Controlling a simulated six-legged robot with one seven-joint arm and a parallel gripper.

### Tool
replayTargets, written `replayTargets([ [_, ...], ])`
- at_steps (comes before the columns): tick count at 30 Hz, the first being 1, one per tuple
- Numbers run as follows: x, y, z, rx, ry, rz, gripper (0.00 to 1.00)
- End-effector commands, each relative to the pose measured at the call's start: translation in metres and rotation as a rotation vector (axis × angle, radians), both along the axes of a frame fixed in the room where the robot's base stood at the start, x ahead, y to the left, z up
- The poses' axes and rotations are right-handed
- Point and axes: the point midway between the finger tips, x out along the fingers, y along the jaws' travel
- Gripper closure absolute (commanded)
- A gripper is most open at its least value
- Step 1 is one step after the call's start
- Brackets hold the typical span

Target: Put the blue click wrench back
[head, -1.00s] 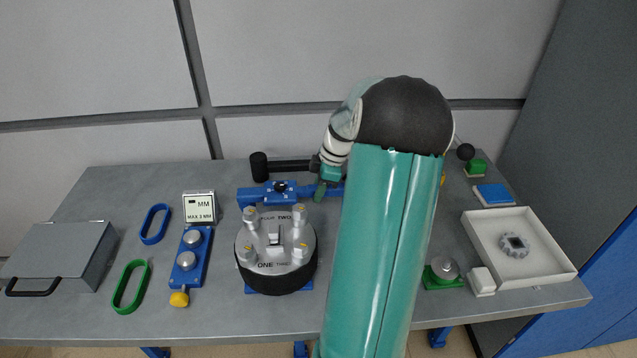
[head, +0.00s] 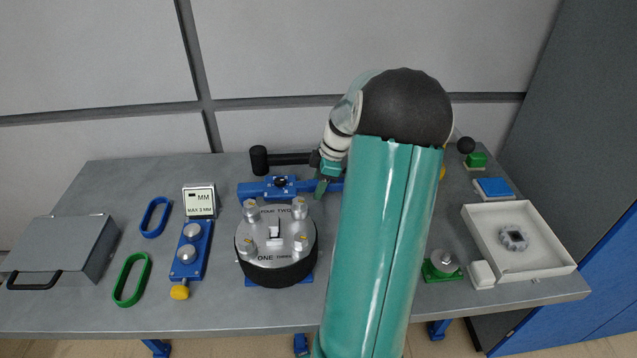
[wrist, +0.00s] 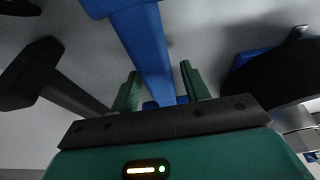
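The blue click wrench, as I take it, is the long blue bar (head: 254,192) with a round black part, lying behind the round turret block in the head view. My gripper (head: 321,188) is over its right part, fingers pointing down; my arm hides what lies further right. In the wrist view the blue bar (wrist: 148,45) runs between the two green fingers of my gripper (wrist: 160,80). The fingers are apart, with gaps beside the bar. I cannot tell how deep the bar sits between them.
A black hammer-shaped tool (head: 259,160) lies just behind the blue bar; the round turret block (head: 276,245) stands in front. A gauge (head: 199,202), blue (head: 156,217) and green (head: 131,279) rings and a grey box (head: 62,250) are left. A white tray (head: 548,270) is right.

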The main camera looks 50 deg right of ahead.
Motion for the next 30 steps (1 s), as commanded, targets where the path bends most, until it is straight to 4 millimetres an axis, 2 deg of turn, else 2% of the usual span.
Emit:
replayTargets([
  [9,-0.001,0.0,0.0,0.001,0.001,0.0,0.48],
  [14,-0.003,-0.003,0.012,-0.001,0.0,0.0,0.48],
  [30,-0.028,-0.025,0.115,-0.002,-0.001,-0.001,0.48],
])
